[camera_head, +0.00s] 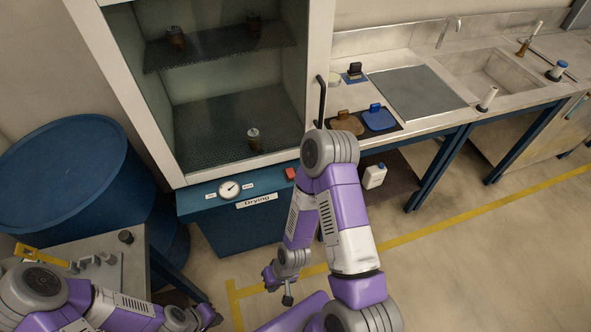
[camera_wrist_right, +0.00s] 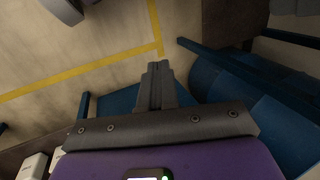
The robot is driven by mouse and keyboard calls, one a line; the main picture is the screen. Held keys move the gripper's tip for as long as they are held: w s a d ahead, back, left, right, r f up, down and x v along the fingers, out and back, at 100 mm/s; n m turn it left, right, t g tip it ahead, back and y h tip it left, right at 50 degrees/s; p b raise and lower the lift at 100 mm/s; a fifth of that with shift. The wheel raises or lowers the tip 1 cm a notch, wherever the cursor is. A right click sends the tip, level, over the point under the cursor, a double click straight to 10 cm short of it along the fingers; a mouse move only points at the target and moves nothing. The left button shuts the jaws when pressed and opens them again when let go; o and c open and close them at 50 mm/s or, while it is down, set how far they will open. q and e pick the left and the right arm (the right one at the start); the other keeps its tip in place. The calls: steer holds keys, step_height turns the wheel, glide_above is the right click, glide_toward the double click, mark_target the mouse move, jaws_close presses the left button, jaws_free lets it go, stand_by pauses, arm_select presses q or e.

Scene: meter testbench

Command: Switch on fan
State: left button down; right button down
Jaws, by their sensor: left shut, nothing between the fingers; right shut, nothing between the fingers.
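No thing in view can be made out as a fan. A drying cabinet (camera_head: 252,199) with a blue base labelled "Drying" stands open in the head view. Its front carries a small red switch-like block (camera_head: 290,174) and a round white dial (camera_head: 229,189). Whether the red block is on or off cannot be told. My right gripper (camera_head: 287,297) hangs low over the floor, below and apart from the cabinet front. In the right wrist view its fingers (camera_wrist_right: 158,85) are together and empty. My left gripper (camera_head: 214,318) is shut and empty at the lower left, away from the panel.
A blue drum (camera_head: 65,170) stands left of the cabinet, behind a small table (camera_head: 135,262). A counter (camera_head: 419,120) with a sink (camera_head: 490,75), a blue pad and a brown pad runs to the right. A white bottle (camera_head: 374,176) is under it. Floor in front is clear.

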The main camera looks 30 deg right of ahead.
steer(key=w+d, duration=0.3)
steer(key=w, duration=0.5)
step_height(320, 180, up, 20)
steer(key=t+h, duration=0.2)
steer(key=h, duration=0.3)
glide_above(292, 175)
steer(key=s, duration=0.3)
steer(key=shift+w+a+f+b, duration=0.1)
steer(key=shift+a+f+b, duration=0.15)
steer(key=shift+b, duration=0.2)
steer(key=x, duration=0.4)
steer(key=b+x, duration=0.1)
steer(key=x, duration=0.7)
steer(key=shift+s+a+f, duration=0.2)
steer(key=shift+s+f, duration=0.05)
steer(key=shift+s, duration=0.1)
steer(key=shift+s+f, duration=0.1)
steer(key=shift+f, duration=0.65)
